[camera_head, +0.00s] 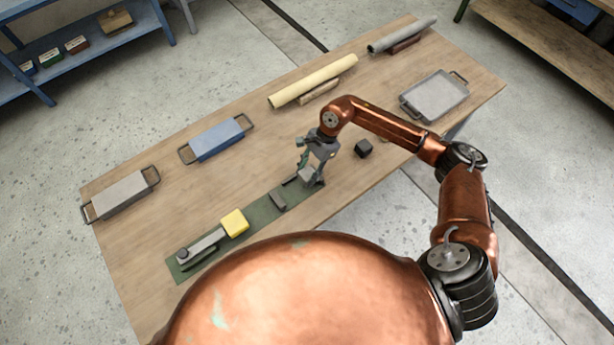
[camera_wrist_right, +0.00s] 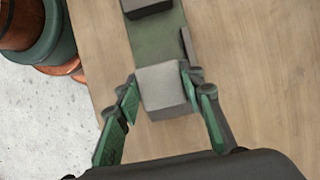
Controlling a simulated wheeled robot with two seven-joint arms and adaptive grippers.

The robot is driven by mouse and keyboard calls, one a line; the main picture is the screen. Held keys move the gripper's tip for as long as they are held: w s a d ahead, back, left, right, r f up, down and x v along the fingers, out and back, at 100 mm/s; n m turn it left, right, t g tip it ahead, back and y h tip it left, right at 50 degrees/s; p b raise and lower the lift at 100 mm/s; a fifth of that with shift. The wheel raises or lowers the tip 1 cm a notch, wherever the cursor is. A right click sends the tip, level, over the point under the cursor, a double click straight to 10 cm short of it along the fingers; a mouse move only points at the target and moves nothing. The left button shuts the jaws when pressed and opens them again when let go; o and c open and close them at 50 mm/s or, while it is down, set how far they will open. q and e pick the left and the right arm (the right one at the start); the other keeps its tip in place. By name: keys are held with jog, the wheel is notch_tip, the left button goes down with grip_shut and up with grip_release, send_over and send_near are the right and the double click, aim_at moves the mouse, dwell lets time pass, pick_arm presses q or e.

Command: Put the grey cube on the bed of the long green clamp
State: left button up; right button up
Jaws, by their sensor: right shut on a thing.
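The long green clamp (camera_head: 261,212) lies along the table's near side, with a flat green bed, a grey bar and a yellow block (camera_head: 234,222) towards its left part. My right gripper (camera_head: 311,178) is at the clamp's right end, pointing down. It is shut on the grey cube (camera_head: 306,174). In the right wrist view the cube (camera_wrist_right: 166,89) sits between the two green fingers, over the end of the green bed (camera_wrist_right: 157,42). Whether the cube touches the bed or hangs just above it, I cannot tell. My left gripper is not in view.
A dark cube (camera_head: 363,148) stands right of the gripper. A blue-topped box (camera_head: 217,138), a grey box (camera_head: 124,194), a grey tray (camera_head: 436,95), a cream roll (camera_head: 313,80) and a grey roll (camera_head: 402,35) lie on the table. The middle of the table is clear.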

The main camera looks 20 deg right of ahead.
aim_at(307, 177)
jog(key=shift+w+d+f, duration=0.1)
jog(key=shift+w+f, duration=0.05)
jog(key=shift+f, duration=1.7)
jog(key=shift+f, duration=0.15)
jog(key=o, duration=1.2)
jog(key=v, duration=1.2)
